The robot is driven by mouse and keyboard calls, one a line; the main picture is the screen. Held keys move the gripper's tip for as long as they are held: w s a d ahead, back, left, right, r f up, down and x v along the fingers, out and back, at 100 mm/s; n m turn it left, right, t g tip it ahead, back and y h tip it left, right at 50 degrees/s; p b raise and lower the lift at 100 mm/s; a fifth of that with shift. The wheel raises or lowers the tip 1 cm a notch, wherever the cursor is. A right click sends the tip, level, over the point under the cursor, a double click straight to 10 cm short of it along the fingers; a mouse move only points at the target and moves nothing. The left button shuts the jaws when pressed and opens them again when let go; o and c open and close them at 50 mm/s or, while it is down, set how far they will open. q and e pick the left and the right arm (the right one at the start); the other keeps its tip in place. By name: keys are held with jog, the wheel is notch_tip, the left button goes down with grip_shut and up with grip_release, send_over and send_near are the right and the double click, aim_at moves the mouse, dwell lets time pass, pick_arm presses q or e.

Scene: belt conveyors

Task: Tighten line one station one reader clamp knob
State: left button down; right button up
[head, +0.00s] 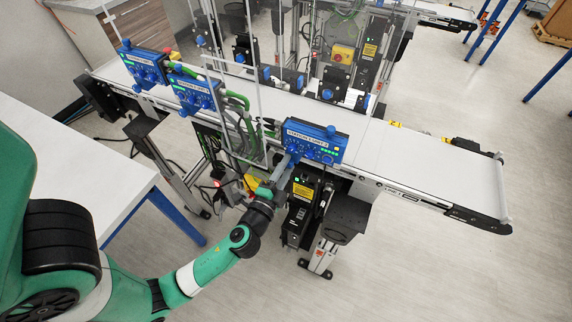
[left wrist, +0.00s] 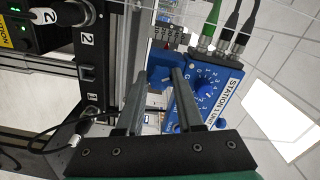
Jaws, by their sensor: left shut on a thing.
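A blue station box (head: 314,140) with a white label beginning "STATION" is mounted on the near rail of the conveyor. It also shows in the left wrist view (left wrist: 213,85), with a dial and cables. A blue knob (left wrist: 159,74) sits at the box's edge, between my left fingertips, and is partly hidden by them. My left gripper (head: 287,158) reaches the box's lower left corner from the front. In the left wrist view its two dark fingers (left wrist: 160,80) are shut on the knob. My right gripper is not in view.
Two more blue boxes (head: 143,67) (head: 196,95) hang further left on the same rail. Clear panels (head: 232,105) stand beside the belt (head: 420,155). A black unit (head: 302,212) hangs below the box.

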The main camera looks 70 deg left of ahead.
pick_arm(q)
jog(key=shift+r+m+p, duration=0.1)
jog(key=shift+m+p, duration=0.85)
jog(key=shift+m, duration=2.15)
jog(key=c, duration=0.5)
grip_release()
jog(key=shift+c, duration=0.2)
